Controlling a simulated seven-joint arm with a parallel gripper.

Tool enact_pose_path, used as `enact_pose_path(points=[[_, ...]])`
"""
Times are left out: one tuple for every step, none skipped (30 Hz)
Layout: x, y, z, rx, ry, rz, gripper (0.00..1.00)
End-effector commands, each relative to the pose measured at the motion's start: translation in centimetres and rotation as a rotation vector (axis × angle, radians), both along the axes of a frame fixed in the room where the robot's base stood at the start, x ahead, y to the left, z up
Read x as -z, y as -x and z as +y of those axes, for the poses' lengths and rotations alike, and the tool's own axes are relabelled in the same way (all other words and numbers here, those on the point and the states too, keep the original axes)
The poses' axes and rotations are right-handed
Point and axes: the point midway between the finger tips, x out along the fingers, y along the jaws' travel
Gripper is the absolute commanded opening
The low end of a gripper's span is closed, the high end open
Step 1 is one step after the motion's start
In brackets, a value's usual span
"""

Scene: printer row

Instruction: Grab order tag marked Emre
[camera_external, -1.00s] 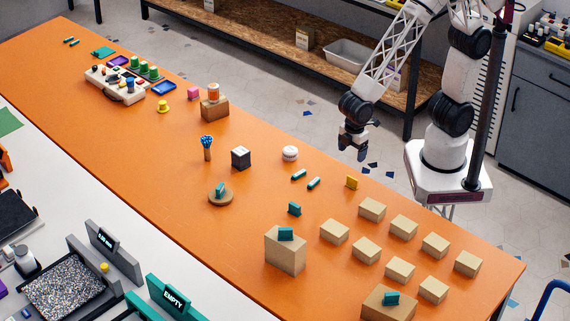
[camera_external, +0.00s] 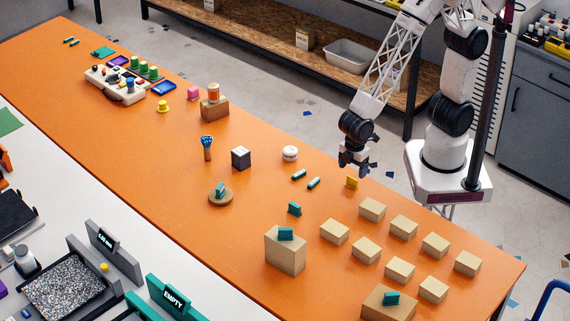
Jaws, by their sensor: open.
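Several small upright tags stand on the orange table, and no name can be read on any of them. A yellow tag (camera_external: 352,183) stands near the table's far edge. A teal tag (camera_external: 294,209) stands on the table left of it. Other teal tags stand on a tall tan box (camera_external: 286,233), on a low box at the front right (camera_external: 391,298) and on a round brown disc (camera_external: 220,189). Which one is marked Emre I cannot tell. My gripper (camera_external: 355,169) is open and empty, pointing down, and appears just above the yellow tag in the picture.
Several tan boxes (camera_external: 372,209) stand right of the tags. Two teal cylinders (camera_external: 313,183), a white round item (camera_external: 290,153) and a dark cube (camera_external: 241,158) lie left of my gripper. The orange table (camera_external: 150,145) has free room at left.

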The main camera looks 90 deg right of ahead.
Motion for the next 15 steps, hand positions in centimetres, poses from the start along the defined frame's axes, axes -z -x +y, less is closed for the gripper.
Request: enact_pose_path(points=[[0.19, 0.00, 0.00, 0.000, 0.000, 0.000, 0.81], [0.24, -0.01, 0.01, 0.000, -0.001, -0.001, 0.81], [0.26, -0.01, 0.01, 0.000, -0.001, -0.001, 0.81], [0.26, -0.01, 0.00, 0.000, -0.001, -0.001, 0.81], [0.24, -0.01, 0.00, 0.000, -0.001, -0.001, 0.81], [0.24, -0.01, 0.00, 0.000, -0.001, -0.001, 0.81], [0.23, -0.01, 0.00, 0.000, -0.001, -0.001, 0.81], [0.23, -0.01, 0.00, 0.000, -0.001, -0.001, 0.81], [0.23, -0.01, 0.00, 0.000, -0.001, -0.001, 0.81], [0.24, -0.01, 0.00, 0.000, -0.001, -0.001, 0.81], [0.27, -0.01, 0.00, 0.000, -0.001, -0.001, 0.81], [0.35, 0.00, 0.00, 0.000, -0.001, -0.001, 0.81], [0.45, 0.01, -0.01, 0.000, -0.001, -0.001, 0.81], [0.58, 0.01, -0.01, 0.000, -0.001, -0.001, 0.81], [0.81, 0.03, -0.02, 0.000, 0.000, 0.000, 0.81]])
